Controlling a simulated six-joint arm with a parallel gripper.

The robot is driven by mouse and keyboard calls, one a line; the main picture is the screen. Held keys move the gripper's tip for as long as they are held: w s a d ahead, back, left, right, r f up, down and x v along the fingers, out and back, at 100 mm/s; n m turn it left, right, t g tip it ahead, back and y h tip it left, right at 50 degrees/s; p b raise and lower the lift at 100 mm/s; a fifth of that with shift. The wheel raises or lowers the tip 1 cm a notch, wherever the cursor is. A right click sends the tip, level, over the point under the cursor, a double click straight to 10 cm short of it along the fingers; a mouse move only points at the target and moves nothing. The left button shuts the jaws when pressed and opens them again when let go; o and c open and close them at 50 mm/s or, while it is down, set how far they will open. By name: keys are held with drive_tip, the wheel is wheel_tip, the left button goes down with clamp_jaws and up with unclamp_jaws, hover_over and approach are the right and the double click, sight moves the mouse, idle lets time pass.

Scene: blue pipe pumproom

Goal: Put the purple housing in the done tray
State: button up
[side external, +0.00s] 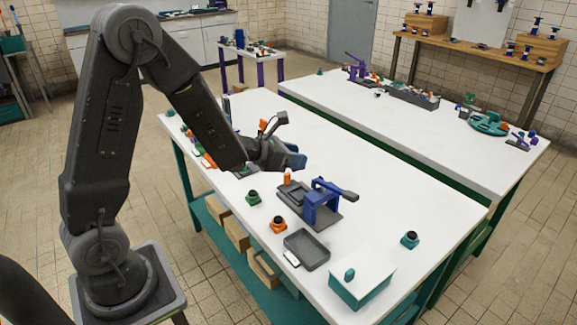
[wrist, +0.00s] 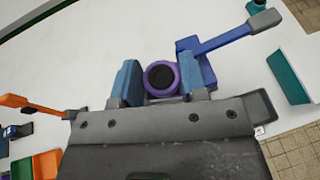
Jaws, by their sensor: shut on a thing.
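My gripper (wrist: 158,82) has blue fingers shut on the purple housing (wrist: 175,67), a round part with a dark centre, in the wrist view. In the side view my gripper (side external: 296,161) is above the white table, behind and left of the blue lever press; the housing cannot be made out there. A shallow dark grey tray (side external: 318,249) lies near the table's front edge with a small white label beside it. The label is too small to read, so I cannot tell whether this is the done tray. The tray looks empty.
The blue press (side external: 322,201) stands between my gripper and the tray; its lever also shows in the wrist view (wrist: 232,34). Green (side external: 253,197), orange (side external: 278,225) and teal (side external: 410,239) parts sit around it. A white-topped teal box (side external: 362,275) is at the front right.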

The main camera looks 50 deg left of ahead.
drive_tip(key=a+f+n+y, duration=0.1)
drive_tip(key=a+f, duration=0.3)
drive_tip(key=a, duration=0.2)
drive_tip(key=a+f+y, duration=0.1)
drive_tip(key=a+f, duration=0.2)
drive_tip(key=a, duration=0.3)
drive_tip(key=n, duration=0.1)
hover_over(250, 183)
drive_tip(key=shift+y, duration=0.4)
wheel_tip(250, 183, down, 5)
drive_tip(key=shift+s+d+r, duration=0.1)
drive_tip(key=shift+d, duration=0.05)
drive_tip(key=shift+a+f, duration=0.2)
drive_tip(key=w, duration=1.7)
drive_tip(key=shift+w, duration=0.25)
drive_tip(key=shift+w+f, duration=0.15)
drive_tip(key=shift+f, duration=1.55)
drive_tip(key=shift+f, duration=0.2)
drive_tip(key=o, duration=1.2)
drive_tip(key=shift+c, duration=0.2)
